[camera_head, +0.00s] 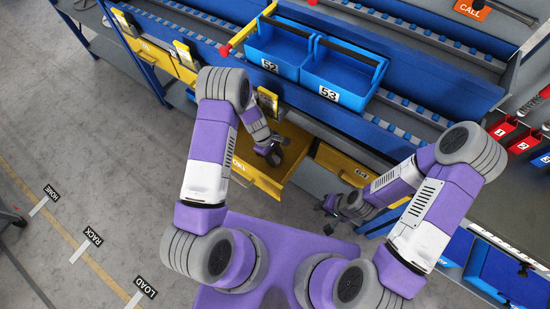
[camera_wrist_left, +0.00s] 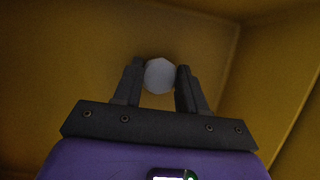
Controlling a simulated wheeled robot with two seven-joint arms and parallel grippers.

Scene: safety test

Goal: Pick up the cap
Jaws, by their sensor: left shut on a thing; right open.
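The cap (camera_wrist_left: 159,75) is a small pale, round-looking piece between the two dark fingers of my left gripper (camera_wrist_left: 158,83) in the left wrist view. The fingers are shut on it, one on each side. In the head view my left gripper (camera_head: 274,156) reaches down into an open yellow drawer (camera_head: 255,178), and the cap cannot be made out there. The yellow drawer walls surround the gripper in the wrist view. My right gripper (camera_head: 331,205) is open and empty, low in front of the rack, right of the drawer.
Blue bins marked 52 (camera_head: 270,66) and 53 (camera_head: 329,96) stand on the roller rack above the drawer. Another yellow drawer front (camera_head: 345,164) is to the right. Small red bins (camera_head: 503,129) are at the far right. Open grey floor (camera_head: 90,130) lies at the left.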

